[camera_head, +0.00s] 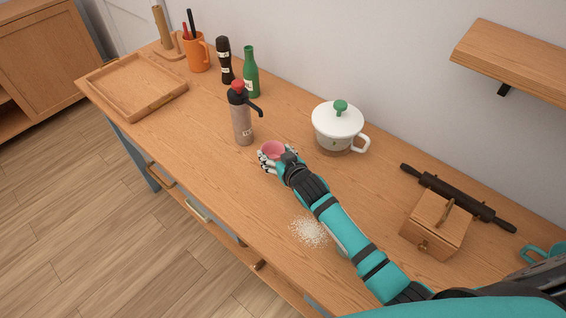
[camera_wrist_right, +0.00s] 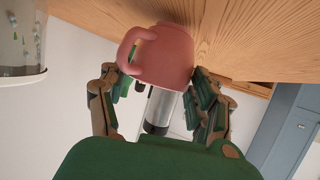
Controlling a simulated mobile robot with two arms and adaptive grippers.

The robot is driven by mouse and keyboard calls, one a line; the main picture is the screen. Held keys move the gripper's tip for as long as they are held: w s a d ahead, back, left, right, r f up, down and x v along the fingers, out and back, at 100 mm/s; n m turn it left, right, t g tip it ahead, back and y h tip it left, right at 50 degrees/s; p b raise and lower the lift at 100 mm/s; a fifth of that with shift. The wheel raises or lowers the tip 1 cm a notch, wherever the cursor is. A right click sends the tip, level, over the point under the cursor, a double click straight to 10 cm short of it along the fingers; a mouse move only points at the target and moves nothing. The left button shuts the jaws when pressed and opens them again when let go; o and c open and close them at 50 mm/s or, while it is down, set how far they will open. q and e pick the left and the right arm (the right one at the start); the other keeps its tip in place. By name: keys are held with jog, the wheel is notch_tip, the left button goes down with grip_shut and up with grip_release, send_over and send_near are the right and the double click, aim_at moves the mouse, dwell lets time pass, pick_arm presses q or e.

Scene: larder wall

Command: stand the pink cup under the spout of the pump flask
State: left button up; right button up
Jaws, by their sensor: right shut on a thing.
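The pink cup (camera_head: 273,149) is in my right gripper (camera_head: 277,160), above or on the wooden counter; whether its base touches the wood I cannot tell. In the right wrist view, which is upside down, the pink cup (camera_wrist_right: 165,55) sits between the fingers of the right gripper (camera_wrist_right: 160,85), upright, its handle to the left. The pump flask (camera_head: 242,117), grey-brown with a red top and black spout (camera_head: 256,108), stands left of the cup. The spout points right, toward the cup's side; the cup is apart from the flask. In the wrist view, the flask (camera_wrist_right: 160,108) shows partly behind the cup. My left gripper is not in view.
A white lidded pot (camera_head: 338,128) stands close to the right of the cup. A green bottle (camera_head: 250,74) and dark bottle (camera_head: 224,62) stand behind the flask. White grains (camera_head: 309,231) lie near my right forearm. The counter (camera_head: 205,130) left of the flask is clear.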

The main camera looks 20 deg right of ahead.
aim_at(266, 147)
jog(key=shift+w+a+f+b, duration=0.1)
jog(key=shift+w+a+b, duration=0.35)
jog(key=shift+w, duration=0.4)
jog(key=shift+w+a+f+b, duration=0.1)
jog(key=shift+w+a+b, duration=0.3)
jog(key=shift+w, duration=0.45)
jog(key=shift+w+a, duration=0.2)
jog(key=shift+w, duration=0.05)
jog(key=o, duration=1.3)
